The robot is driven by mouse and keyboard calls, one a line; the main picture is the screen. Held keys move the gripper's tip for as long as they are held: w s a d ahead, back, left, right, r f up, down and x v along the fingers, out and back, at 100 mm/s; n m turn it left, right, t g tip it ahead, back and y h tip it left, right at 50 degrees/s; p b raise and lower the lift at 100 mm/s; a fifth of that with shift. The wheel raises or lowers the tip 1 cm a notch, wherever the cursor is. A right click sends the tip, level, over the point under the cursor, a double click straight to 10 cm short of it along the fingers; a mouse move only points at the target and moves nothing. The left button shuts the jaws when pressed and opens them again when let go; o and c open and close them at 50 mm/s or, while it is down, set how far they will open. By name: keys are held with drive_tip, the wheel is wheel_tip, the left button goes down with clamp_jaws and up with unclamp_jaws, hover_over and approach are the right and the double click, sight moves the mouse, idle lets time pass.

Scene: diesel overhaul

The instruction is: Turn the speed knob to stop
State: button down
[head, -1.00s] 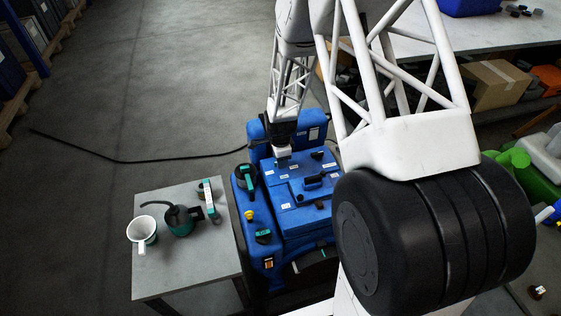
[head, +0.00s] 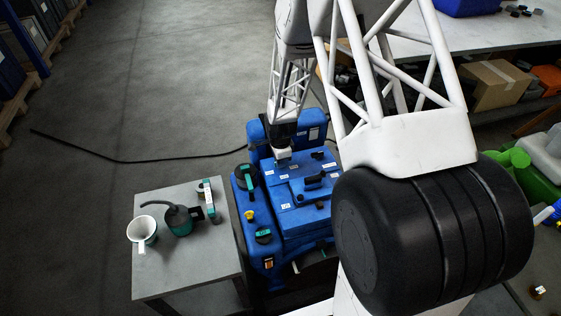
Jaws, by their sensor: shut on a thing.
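The blue diesel machine (head: 312,222) stands in the middle of the head view, with labelled controls and dark handles on its top. My gripper (head: 283,158) points down at the back left of its top panel. It is shut on a small part there, which I take to be the speed knob. The fingers and the wrist hide that knob, so its pointer and setting cannot be read.
A grey side table (head: 180,260) left of the machine holds a white mug (head: 141,229), a dark green oil can (head: 177,221) and a small green-and-white tool (head: 207,196). A black cable (head: 130,161) lies on the floor behind. My large arm joint covers the right.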

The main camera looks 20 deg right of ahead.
drive_tip(key=n, duration=0.4)
drive_tip(key=shift+n, duration=0.7)
drive_tip(key=n, duration=0.3)
drive_tip(key=shift+n, duration=1.3)
